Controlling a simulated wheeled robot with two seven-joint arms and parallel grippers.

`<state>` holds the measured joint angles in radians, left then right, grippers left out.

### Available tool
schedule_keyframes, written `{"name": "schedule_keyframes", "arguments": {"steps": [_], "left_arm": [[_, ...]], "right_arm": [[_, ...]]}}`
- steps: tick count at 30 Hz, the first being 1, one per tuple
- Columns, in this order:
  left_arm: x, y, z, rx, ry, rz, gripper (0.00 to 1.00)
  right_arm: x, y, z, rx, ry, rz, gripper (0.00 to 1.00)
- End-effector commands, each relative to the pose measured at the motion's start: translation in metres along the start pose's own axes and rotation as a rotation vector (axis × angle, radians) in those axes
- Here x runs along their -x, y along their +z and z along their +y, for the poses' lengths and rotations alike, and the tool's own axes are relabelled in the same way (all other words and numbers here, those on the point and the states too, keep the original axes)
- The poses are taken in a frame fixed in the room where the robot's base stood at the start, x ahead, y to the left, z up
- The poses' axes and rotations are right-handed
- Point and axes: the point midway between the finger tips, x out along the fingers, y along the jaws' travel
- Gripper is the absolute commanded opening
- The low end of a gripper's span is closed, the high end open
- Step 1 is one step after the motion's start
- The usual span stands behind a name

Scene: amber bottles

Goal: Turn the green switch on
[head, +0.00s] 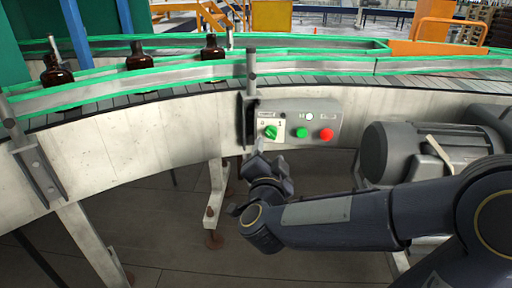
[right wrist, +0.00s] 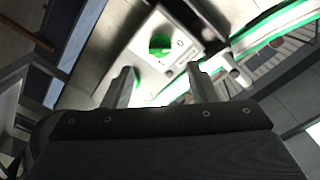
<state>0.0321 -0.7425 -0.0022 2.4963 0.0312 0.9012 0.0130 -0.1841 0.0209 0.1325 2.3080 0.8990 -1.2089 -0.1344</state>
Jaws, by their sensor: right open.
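The green rotary switch (head: 271,132) is at the left of a grey control panel (head: 318,112) on the conveyor's side, between marks that look like 0 and 1. Its knob sits tilted. My right gripper (head: 266,164) is just below the switch in the head view, apart from it as far as I can tell. In the right wrist view the green switch (right wrist: 160,45) lies beyond the two parted fingers (right wrist: 160,86), with nothing between them. My left gripper is not in view.
A green button (head: 302,133) and a red button (head: 327,134) sit right of the switch. A grey motor (head: 425,150) stands to the right. Amber bottles (head: 139,58) stand on the conveyor (head: 190,88) above. Conveyor legs (head: 217,195) are below.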

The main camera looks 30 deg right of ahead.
Motion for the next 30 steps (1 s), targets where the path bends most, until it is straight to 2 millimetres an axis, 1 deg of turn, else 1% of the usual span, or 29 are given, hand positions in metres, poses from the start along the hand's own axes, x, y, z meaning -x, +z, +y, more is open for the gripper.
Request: {"name": "schedule_keyframes", "arguments": {"steps": [9, 13, 18, 25, 26, 30], "left_arm": [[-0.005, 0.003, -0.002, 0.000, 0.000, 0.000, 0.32], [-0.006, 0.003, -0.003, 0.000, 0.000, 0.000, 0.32], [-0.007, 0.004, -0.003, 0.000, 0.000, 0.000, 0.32], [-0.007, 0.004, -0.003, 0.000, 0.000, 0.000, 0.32], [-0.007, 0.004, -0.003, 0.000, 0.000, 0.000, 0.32], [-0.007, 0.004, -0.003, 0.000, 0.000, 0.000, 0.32]], "right_arm": [[-0.048, -0.001, 0.001, 0.000, 0.002, 0.005, 0.53], [-0.064, -0.001, 0.000, -0.001, 0.001, 0.003, 0.53], [-0.074, -0.002, 0.000, -0.001, 0.000, 0.003, 0.53], [-0.074, -0.002, -0.001, 0.000, -0.001, 0.002, 0.53], [-0.074, -0.002, -0.001, 0.000, -0.001, 0.002, 0.50], [-0.074, -0.002, -0.001, 0.000, -0.001, 0.002, 0.32]]}}
